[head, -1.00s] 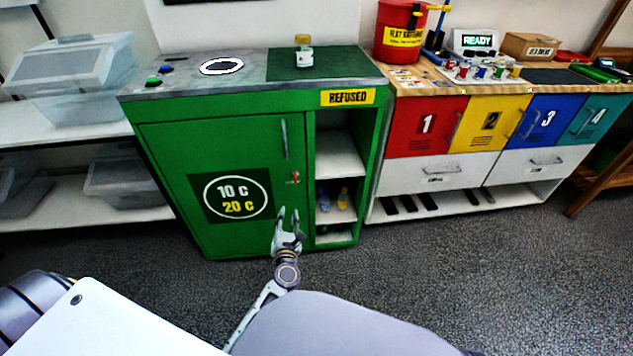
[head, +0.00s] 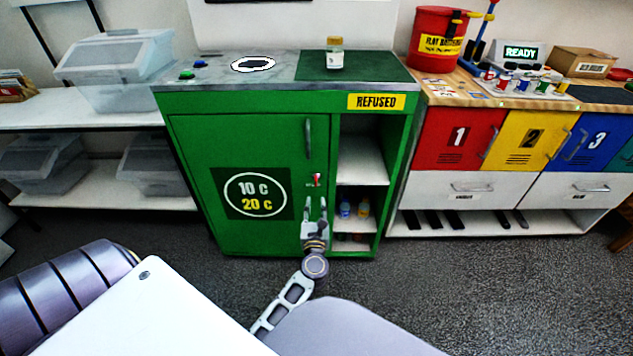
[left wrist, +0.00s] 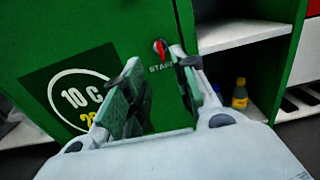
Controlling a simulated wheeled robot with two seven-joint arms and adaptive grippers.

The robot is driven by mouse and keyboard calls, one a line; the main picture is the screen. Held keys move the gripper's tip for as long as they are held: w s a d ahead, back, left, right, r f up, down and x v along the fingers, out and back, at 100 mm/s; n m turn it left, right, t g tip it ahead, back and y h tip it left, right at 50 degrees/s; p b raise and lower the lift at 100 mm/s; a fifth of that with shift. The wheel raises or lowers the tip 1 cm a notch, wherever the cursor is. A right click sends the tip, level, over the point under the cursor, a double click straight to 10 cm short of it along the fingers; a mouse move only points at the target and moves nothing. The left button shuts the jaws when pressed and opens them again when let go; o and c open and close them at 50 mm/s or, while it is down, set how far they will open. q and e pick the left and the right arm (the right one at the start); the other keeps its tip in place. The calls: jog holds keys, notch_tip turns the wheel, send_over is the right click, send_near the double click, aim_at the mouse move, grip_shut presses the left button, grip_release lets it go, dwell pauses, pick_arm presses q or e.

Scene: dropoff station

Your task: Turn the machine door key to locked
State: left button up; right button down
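The green machine (head: 245,108) stands ahead with its door (head: 245,150) shut. The small red key (head: 317,180) sits on the right part of the door, below the vertical handle (head: 308,138). In the left wrist view the key (left wrist: 162,47) shows red with a pale edge, above lettering that is partly hidden. My left gripper (head: 315,208) is open and empty, just below the key in the head view. In the left wrist view its two fingers (left wrist: 155,92) stand apart, with the key beyond their tips. They do not touch it. My right gripper is not in view.
Open shelves (head: 362,165) with small bottles (left wrist: 240,94) are right of the door. A jar (head: 335,55) stands on the machine top. Coloured lockers (head: 460,140) stand to the right. Plastic bins (head: 115,70) sit on shelving at left. The floor in front is clear.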

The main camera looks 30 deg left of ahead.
aim_at(316, 183)
pick_arm(q)
jog(key=shift+b+x, duration=0.3)
jog(key=shift+x, duration=3.35)
jog(key=shift+w+a, duration=0.35)
jog(key=shift+w, duration=0.3)
jog(key=shift+x, duration=1.2)
jog(key=shift+w+a+b, duration=0.3)
jog(key=shift+w+b, duration=0.05)
jog(key=shift+w, duration=0.15)
jog(key=shift+w+a, duration=0.25)
jog(key=shift+w, duration=0.2)
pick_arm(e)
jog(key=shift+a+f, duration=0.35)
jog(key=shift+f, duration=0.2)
pick_arm(q)
jog(key=shift+c, duration=0.3)
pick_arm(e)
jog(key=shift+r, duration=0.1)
pick_arm(q)
grip_shut()
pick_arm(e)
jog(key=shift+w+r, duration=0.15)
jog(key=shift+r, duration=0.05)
